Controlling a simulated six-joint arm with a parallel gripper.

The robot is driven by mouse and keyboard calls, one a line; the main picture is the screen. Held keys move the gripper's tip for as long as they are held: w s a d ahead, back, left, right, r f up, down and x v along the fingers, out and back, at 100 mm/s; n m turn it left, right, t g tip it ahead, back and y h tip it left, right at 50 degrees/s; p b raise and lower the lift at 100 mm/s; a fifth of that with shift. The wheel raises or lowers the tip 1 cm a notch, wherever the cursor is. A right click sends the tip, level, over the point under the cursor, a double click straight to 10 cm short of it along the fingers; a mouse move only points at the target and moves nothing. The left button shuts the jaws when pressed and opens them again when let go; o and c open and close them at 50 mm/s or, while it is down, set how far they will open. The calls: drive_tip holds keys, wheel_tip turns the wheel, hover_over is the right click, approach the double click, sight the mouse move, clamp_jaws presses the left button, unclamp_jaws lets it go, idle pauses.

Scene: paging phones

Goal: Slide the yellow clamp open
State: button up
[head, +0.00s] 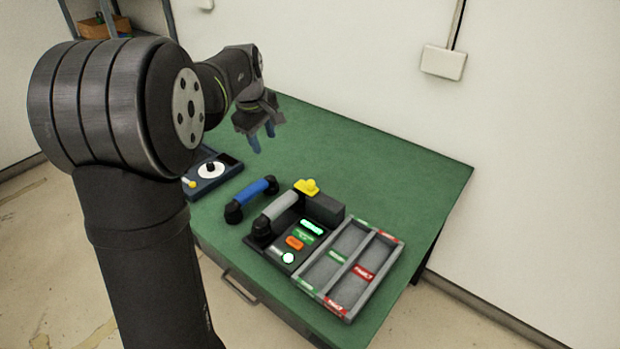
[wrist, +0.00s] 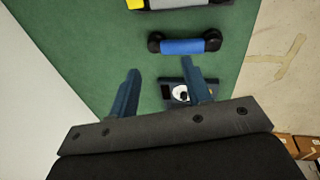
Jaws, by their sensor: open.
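The yellow clamp (head: 307,186) sits at the back edge of the dark phone base, beside a grey block. In the wrist view a bit of yellow (wrist: 135,4) shows at the top edge, mostly cut off. My gripper (head: 261,138) is open and empty, held above the green table, behind and to the left of the clamp. Its two blue fingers (wrist: 160,88) are spread apart in the wrist view. A grey handset (head: 278,208) lies on the dark base, next to the clamp.
A blue handset (head: 251,199) lies left of the base; it also shows in the wrist view (wrist: 184,46). A dark box with a white dial (head: 211,171) stands further left. A grey divided tray (head: 373,306) lies to the right. The green table's (head: 400,165) back right is clear, with a wall behind.

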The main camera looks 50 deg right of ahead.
sight(311, 182)
drive_tip(key=s+d+r+n+y, duration=0.2)
drive_tip(key=s+d+r, duration=0.1)
drive_tip(key=s+d, duration=0.55)
drive_tip(key=shift+g, duration=0.4)
drive_tip(key=f, duration=1.7)
drive_tip(key=shift+w+d+f, duration=0.2)
drive_tip(key=shift+w+f, duration=0.05)
